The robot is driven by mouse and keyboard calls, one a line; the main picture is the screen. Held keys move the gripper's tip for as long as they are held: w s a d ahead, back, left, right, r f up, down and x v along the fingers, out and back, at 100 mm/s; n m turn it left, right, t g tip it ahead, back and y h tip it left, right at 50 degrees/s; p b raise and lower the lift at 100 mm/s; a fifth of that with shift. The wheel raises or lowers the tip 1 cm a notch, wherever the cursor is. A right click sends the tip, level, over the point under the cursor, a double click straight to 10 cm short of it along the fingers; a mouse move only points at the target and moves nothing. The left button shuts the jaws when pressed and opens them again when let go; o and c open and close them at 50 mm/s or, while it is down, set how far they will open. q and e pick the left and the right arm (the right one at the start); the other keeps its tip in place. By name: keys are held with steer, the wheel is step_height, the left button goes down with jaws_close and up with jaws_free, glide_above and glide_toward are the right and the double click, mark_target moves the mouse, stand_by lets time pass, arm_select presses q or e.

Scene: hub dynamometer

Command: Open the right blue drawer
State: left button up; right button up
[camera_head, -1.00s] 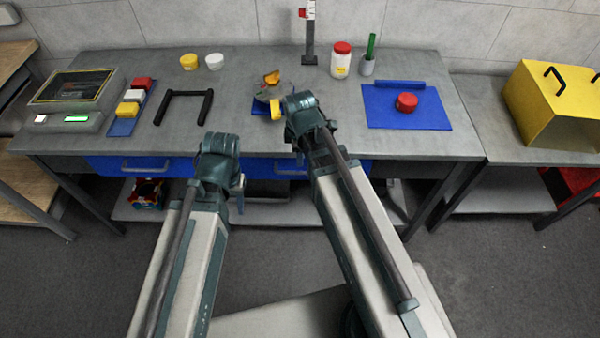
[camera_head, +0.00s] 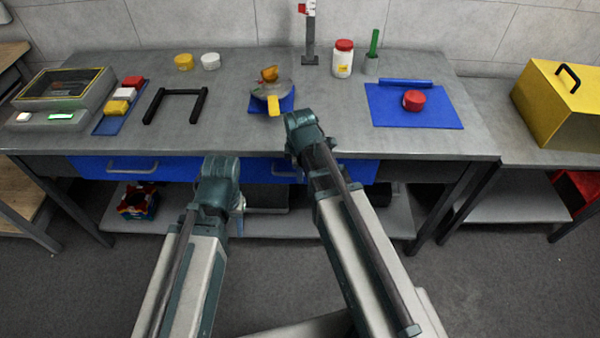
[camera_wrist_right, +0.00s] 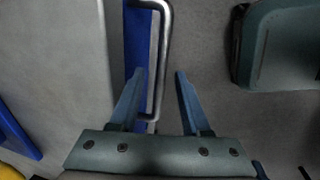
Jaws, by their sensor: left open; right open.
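The right blue drawer (camera_head: 350,171) is under the bench top, and its front looks flush with the bench. Its handle (camera_head: 284,168) is partly hidden by my right arm in the head view. In the right wrist view the metal handle (camera_wrist_right: 165,50) runs along the blue drawer front (camera_wrist_right: 136,50). My right gripper (camera_wrist_right: 158,80) is open, with the near end of the handle between its fingers; contact cannot be told. Its fingers are hidden in the head view. My left gripper (camera_head: 238,204) is open and empty, in front of the bench, left of the right gripper.
The left blue drawer with its handle (camera_head: 132,166) is shut. A lower shelf (camera_head: 345,222) lies below the drawers. Open floor lies in front.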

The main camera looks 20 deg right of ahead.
jaws_close()
stand_by(1.4)
